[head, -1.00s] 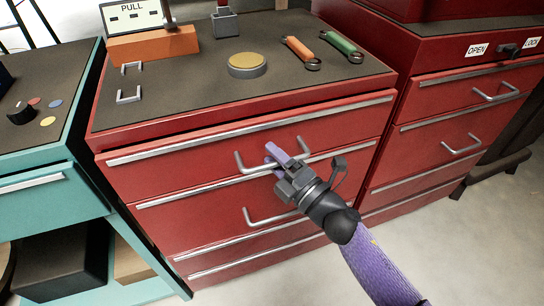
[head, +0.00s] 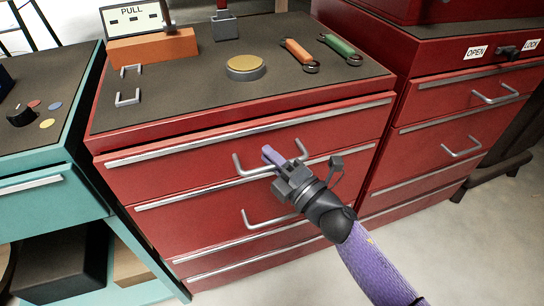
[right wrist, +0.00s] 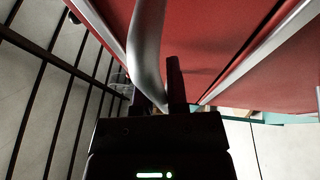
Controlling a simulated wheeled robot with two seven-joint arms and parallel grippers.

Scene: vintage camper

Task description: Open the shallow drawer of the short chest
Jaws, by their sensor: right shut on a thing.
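The short red chest (head: 110,140) stands in the middle of the head view, with several drawers. Its top drawer front (head: 180,174) looks flush with the chest. My right gripper (head: 271,157) is at the top drawer's silver bar handle (head: 237,164), shut on it. The handle also shows close up in the right wrist view (right wrist: 147,45), beside a dark finger of my gripper (right wrist: 170,95). A second handle (head: 246,218) sits on the drawer below, partly behind my gripper. My left gripper is not in view.
On the chest top are a round yellow-topped button (head: 246,66), an orange wrench (head: 299,52), a green wrench (head: 341,45) and an orange block (head: 150,47). A teal cabinet (head: 35,205) stands left, a taller red chest (head: 430,135) right. Floor is free at lower right.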

